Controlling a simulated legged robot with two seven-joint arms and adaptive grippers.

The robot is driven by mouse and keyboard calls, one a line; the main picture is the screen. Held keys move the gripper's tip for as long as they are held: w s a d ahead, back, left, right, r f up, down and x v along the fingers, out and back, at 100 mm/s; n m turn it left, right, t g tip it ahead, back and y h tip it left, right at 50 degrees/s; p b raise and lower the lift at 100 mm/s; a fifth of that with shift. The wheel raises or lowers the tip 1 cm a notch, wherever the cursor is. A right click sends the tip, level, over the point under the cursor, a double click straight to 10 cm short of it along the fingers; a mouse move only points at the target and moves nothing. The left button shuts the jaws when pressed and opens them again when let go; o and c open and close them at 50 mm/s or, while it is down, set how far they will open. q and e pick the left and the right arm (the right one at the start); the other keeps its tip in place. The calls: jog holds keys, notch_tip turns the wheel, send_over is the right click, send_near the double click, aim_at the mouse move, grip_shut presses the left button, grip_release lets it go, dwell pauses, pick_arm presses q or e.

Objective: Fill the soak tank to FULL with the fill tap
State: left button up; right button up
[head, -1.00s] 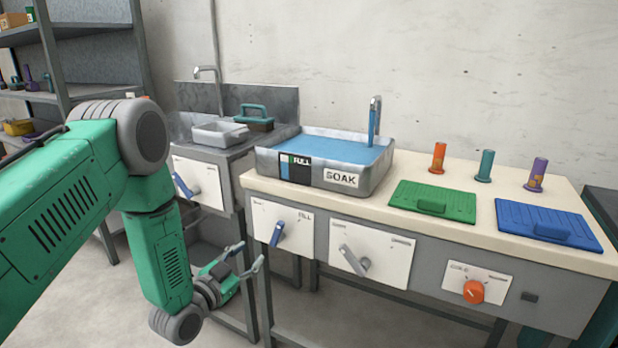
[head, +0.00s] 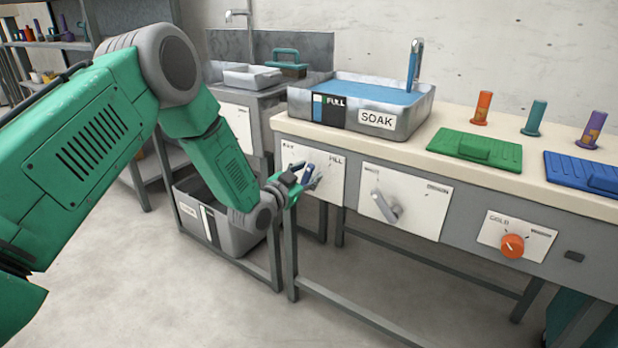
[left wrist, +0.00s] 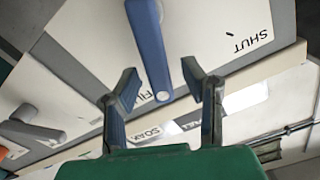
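The grey soak tank (head: 408,130) stands on the bench with blue water in it. The gauge (head: 330,108) on its front shows a blue column beside the word FULL; its exact level is too small to read. The fill tap's blue lever (head: 308,173) sits on a white panel below, partly hidden by my left gripper (head: 300,184). In the left wrist view, the lever (left wrist: 152,48) has its rounded end between the spread fingers of my left gripper (left wrist: 165,98), with gaps on both sides. My right gripper is out of view.
A second panel with a grey lever (head: 385,207) and an orange knob (head: 512,246) are further right. A grey bin (head: 222,228) sits low behind my left forearm. The bench edge overhangs the panels. The floor in front is clear.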

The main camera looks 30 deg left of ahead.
pick_arm(q)
jog(key=shift+w, duration=0.25)
grip_shut()
